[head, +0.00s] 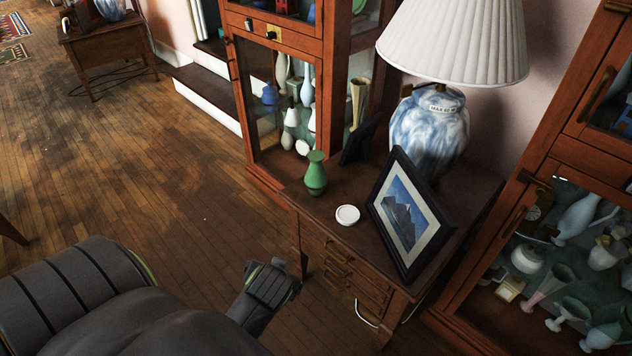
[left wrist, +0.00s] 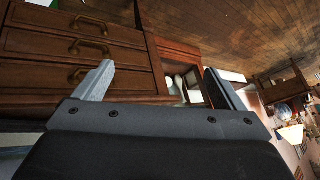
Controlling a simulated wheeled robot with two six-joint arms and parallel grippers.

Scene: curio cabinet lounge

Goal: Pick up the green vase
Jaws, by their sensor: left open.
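The green vase (head: 315,174) stands upright on the small wooden drawer table (head: 333,247), near its left end in the head view. My left gripper (head: 272,282) is lower than the tabletop, in front of the table's left end and apart from the vase. In the left wrist view my left gripper (left wrist: 158,75) has its two fingers spread with nothing between them, facing the table's drawer fronts (left wrist: 75,48). The vase is not clearly visible in the left wrist view. My right gripper is not in view.
On the table are a white round dish (head: 347,215), a framed mountain picture (head: 408,218), a dark small frame (head: 358,145) and a blue-white lamp (head: 430,130). Glass cabinets stand behind (head: 283,35) and at right (head: 545,185). Wooden floor (head: 150,165) at left is clear.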

